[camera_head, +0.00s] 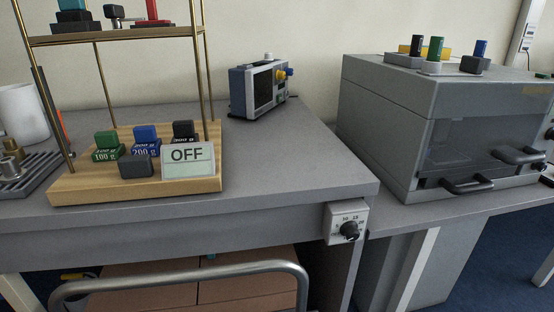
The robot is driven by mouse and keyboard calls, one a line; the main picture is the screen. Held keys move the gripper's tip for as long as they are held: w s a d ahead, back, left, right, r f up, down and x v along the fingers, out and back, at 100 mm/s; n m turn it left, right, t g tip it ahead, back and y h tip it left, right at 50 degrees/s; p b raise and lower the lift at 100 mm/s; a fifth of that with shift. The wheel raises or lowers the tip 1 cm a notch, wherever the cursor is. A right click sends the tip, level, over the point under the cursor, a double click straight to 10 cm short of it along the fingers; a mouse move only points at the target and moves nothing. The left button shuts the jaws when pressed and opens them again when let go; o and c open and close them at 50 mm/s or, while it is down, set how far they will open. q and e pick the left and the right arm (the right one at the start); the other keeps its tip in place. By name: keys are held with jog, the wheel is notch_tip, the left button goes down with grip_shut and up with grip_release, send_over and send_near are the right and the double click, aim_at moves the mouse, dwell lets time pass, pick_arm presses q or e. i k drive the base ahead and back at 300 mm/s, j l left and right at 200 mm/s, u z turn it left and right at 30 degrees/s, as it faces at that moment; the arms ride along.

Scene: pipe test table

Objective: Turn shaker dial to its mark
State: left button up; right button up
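The dial (349,231) is a black round knob on a small white control plate (333,222), mounted on the front edge of the grey table near its right corner. Small printed numbers, among them what look like 10 and 15, stand above the knob. The knob's pointer direction and the target mark are too small to read. Neither of my grippers shows in the head view, and nothing touches the knob.
A wooden stand (75,186) holds several labelled weights and an OFF sign (188,162). A blue-grey instrument (257,90) stands behind. A grey cabinet (385,125) with front handles stands right. A curved metal rail (180,277) lies below the table edge. The table's middle right is clear.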

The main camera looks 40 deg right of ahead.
aim_at(349, 230)
jog(key=z, duration=1.85)
